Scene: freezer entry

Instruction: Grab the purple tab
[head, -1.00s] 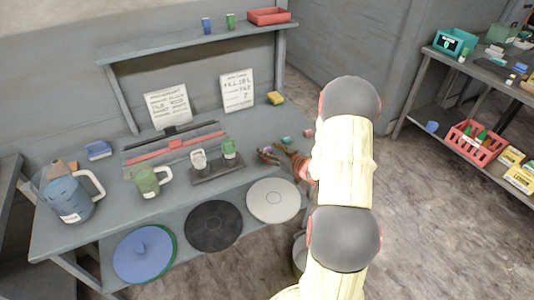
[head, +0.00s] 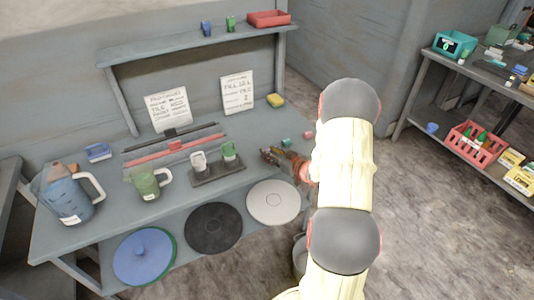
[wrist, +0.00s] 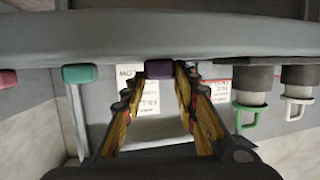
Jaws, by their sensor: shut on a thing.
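The purple tab (wrist: 159,69) sits between the fingertips of my gripper (wrist: 161,74) in the wrist view, with a fingertip against each side. My gripper (head: 270,156) is shut on it, low at the front right part of the grey workbench (head: 245,143). In the head view the fingers hide most or all of the purple tab. I cannot tell whether it still touches the bench.
A teal tab (head: 286,142) and a pink tab (head: 307,134) lie close to the right of my gripper. A yellow sponge-like block (head: 275,100) lies behind.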

